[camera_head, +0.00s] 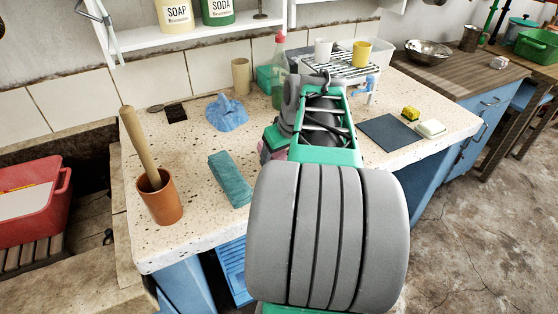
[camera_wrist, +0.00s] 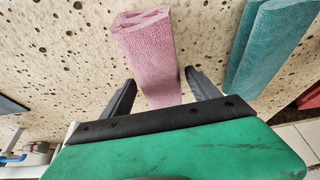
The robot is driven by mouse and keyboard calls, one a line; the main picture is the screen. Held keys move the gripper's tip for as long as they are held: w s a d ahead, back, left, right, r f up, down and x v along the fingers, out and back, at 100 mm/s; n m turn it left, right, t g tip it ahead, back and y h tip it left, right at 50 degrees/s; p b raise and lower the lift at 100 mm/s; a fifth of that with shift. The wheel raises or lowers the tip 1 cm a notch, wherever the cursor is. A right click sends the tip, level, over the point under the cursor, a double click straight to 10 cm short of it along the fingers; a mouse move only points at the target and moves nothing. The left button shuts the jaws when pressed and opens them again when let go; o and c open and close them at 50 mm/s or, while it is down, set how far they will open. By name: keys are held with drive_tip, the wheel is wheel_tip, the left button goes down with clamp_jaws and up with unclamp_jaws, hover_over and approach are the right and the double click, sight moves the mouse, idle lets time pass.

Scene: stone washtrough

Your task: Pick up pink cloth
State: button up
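The pink cloth (camera_wrist: 147,40) is a folded, rough-textured strip on the speckled worktop in the wrist view. Its near end lies between the two fingers of my gripper (camera_wrist: 159,77). The fingers are spread apart, one on each side of the cloth, so the gripper is open. I cannot tell how far the fingertips are above the worktop. In the head view only a small pink edge of the cloth (camera_head: 265,152) shows.
A teal folded cloth (camera_wrist: 272,45) lies just right of the pink one in the wrist view. In the head view, a brown cup with a pestle (camera_head: 160,198), a blue crumpled cloth (camera_head: 227,114), a wire rack (camera_head: 345,68) and a dark mat (camera_head: 388,132) stand around.

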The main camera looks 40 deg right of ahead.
drive_tip(key=c, duration=1.4)
